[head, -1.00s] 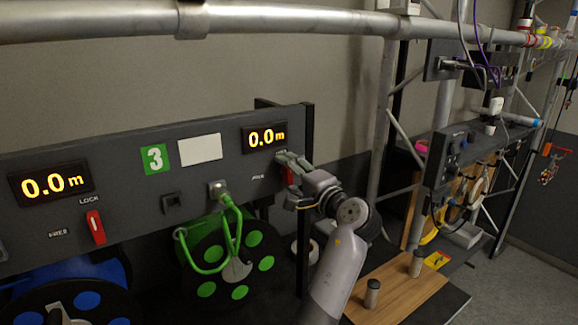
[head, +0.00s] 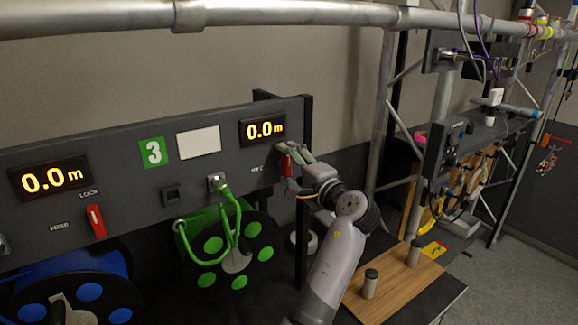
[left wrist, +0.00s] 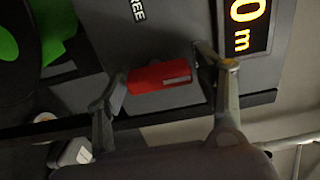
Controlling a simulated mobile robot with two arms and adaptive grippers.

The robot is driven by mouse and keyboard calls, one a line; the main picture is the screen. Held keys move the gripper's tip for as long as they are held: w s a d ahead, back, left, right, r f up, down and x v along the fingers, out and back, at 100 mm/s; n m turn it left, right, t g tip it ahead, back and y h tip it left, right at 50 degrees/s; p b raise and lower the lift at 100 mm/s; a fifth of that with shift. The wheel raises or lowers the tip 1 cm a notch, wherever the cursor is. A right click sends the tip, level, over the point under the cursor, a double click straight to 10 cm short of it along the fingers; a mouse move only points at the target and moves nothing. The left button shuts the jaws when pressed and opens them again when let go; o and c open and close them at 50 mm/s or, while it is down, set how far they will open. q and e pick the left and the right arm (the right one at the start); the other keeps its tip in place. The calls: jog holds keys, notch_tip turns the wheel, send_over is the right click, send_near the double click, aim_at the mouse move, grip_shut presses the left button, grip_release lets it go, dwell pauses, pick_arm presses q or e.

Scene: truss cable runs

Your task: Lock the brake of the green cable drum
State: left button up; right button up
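The green cable drum (head: 207,244) hangs below the grey panel under the green 3 label, with a green cable plugged in above it. Its red brake lever (head: 285,164) is at the panel's right end, under the right 0.0 m display. My left gripper (head: 298,170) is at this lever, partly covering it. I cannot tell whether a finger touches the lever. My right gripper is out of view.
A second red lever (head: 96,221) with LOCK and FREE labels sits above the blue drum (head: 75,290) at left. A dark post (head: 305,200) stands at the panel's right end. A wooden board (head: 400,285) holds two small cylinders. A metal pipe (head: 250,15) crosses above.

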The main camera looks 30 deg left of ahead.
pick_arm(q)
jog(key=shift+o, duration=0.4)
jog(key=v, duration=0.7)
jog(key=shift+d, duration=0.25)
jog(key=shift+s, duration=0.15)
